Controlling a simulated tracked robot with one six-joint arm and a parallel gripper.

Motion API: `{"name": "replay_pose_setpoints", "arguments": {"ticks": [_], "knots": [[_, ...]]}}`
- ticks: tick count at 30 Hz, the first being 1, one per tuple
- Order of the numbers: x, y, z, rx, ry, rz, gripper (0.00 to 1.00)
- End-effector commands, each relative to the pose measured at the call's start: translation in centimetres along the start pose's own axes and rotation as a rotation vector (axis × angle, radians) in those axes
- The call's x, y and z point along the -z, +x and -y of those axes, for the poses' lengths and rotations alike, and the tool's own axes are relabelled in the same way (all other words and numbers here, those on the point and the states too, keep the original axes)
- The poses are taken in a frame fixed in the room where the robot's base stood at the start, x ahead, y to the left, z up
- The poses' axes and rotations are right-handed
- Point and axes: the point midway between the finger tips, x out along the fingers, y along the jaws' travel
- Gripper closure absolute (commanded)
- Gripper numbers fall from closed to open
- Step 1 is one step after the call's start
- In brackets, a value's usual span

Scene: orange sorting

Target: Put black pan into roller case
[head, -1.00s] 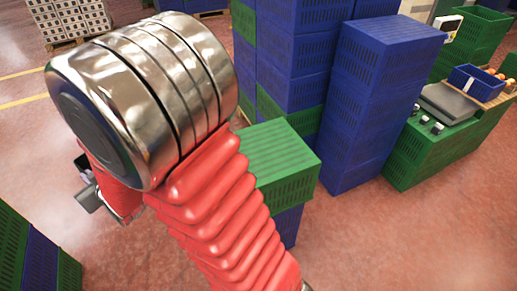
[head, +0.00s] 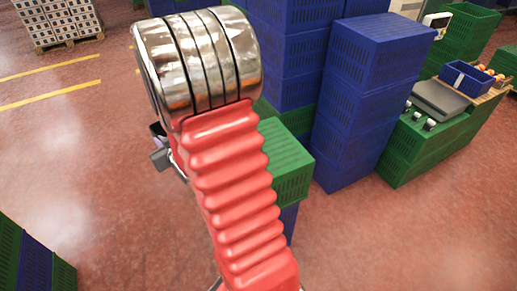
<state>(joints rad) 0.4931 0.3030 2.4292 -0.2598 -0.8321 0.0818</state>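No black pan or roller case can be made out in the head view. My red ribbed arm with its metal joint fills the middle of the view. Part of my gripper (head: 161,158) shows as small grey and dark pieces just left of the arm. The rest is hidden behind the arm, so its fingers and anything in them cannot be made out.
Stacked blue crates (head: 365,100) and a lower green crate (head: 288,160) stand right of my arm. Farther right, green crates (head: 425,150) bear a grey scale (head: 444,99) and a blue bin (head: 466,82). Crates (head: 36,262) stand lower left. Red floor (head: 90,170) is clear at left.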

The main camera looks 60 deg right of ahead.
Motion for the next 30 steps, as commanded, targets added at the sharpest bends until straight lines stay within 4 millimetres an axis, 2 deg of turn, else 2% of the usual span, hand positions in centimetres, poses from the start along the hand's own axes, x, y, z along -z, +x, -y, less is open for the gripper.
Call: {"name": "replay_pose_setpoints", "arguments": {"ticks": [1, 6, 18, 21, 24, 30], "knots": [[-0.4, -0.2, -1.9, -0.023, 0.008, 0.001, 1.0], [-1.5, -1.1, -7.2, -0.077, 0.029, 0.003, 1.0], [-5.0, -5.0, -18.4, -0.198, 0.086, 0.01, 1.0], [-5.8, -6.0, -20.3, -0.218, 0.096, 0.011, 1.0], [-6.2, -6.6, -21.3, -0.228, 0.102, 0.012, 1.0], [-6.3, -6.8, -21.7, -0.232, 0.104, 0.012, 1.0]]}}
